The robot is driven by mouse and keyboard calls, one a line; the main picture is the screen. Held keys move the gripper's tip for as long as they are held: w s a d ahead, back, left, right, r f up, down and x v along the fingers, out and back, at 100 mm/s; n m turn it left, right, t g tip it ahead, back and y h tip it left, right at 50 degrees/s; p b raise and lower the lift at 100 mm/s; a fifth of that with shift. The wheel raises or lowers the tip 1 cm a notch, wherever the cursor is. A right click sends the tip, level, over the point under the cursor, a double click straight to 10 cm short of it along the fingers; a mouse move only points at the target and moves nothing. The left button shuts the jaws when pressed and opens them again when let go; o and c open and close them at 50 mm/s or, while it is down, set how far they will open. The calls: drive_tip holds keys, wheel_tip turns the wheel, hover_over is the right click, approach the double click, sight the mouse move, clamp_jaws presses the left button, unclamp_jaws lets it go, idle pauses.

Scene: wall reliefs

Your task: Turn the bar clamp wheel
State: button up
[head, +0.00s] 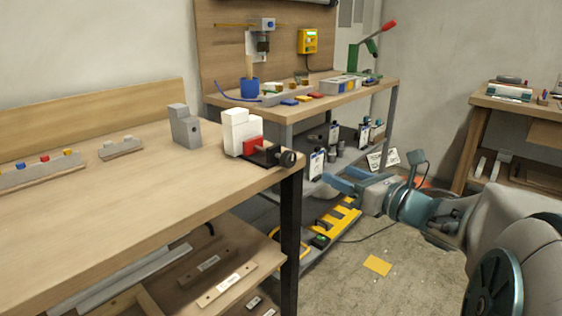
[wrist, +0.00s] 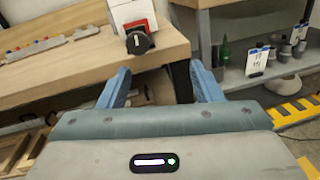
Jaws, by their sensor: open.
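The bar clamp (head: 257,148) is red and black and sits at the front right corner of the wooden workbench, against a white block (head: 239,131). Its dark round wheel (head: 288,158) sticks out at the bench edge. In the wrist view the wheel (wrist: 138,42) shows above and slightly left of the space between my fingers, beyond their tips. My gripper (head: 338,179) is to the right of the wheel, off the bench. In the wrist view my gripper (wrist: 160,70) has its two blue fingers apart, with nothing between them.
The near workbench (head: 120,185) has a grey block (head: 185,128) and racks of small parts on it. A second bench (head: 300,112) with tools stands behind. A yellow rack (head: 337,222) lies low behind my gripper. Open floor lies to the right of the bench.

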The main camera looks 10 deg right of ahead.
sight(292, 161)
drive_tip(key=w+a+n, duration=0.1)
drive_tip(key=w+a, duration=0.2)
drive_tip(key=w+a+n+y+b, duration=0.1)
drive_tip(key=w+a, duration=0.2)
drive_tip(key=w+a+n+g+y, duration=0.1)
drive_tip(key=w+a, duration=0.2)
drive_tip(key=shift+n, duration=0.4)
drive_tip(key=shift+r, duration=0.1)
drive_tip(key=c, duration=1)
